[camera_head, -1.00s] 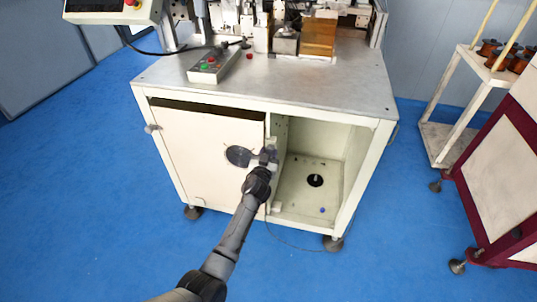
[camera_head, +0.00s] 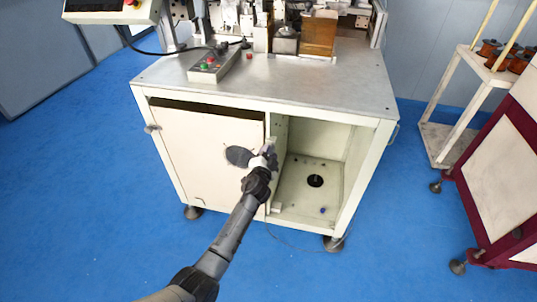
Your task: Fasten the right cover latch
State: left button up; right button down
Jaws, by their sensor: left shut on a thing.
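The white cover (camera_head: 195,150) stands upright over the left part of the machine cabinet's front. A latch knob (camera_head: 151,128) sticks out at its left edge. My left gripper (camera_head: 266,155) is at the cover's right edge, beside the open bay. It is shut on the right cover latch (camera_head: 270,145), a small piece mostly hidden by the fingers. I cannot tell the latch's exact angle. My right gripper is out of view.
The cabinet's right bay (camera_head: 325,165) is open, with a black round part (camera_head: 315,181) on its floor. A control box (camera_head: 213,66) sits on the tabletop (camera_head: 300,85). A rack with copper spools (camera_head: 490,50) stands at the right. Blue floor lies clear in front.

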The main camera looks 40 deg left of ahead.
pick_arm(q)
jog(key=shift+m+p, duration=0.3)
jog(key=shift+m, duration=3.2)
jog(key=o, duration=0.9)
jog(key=p+v, duration=0.4)
jog(key=v, duration=1)
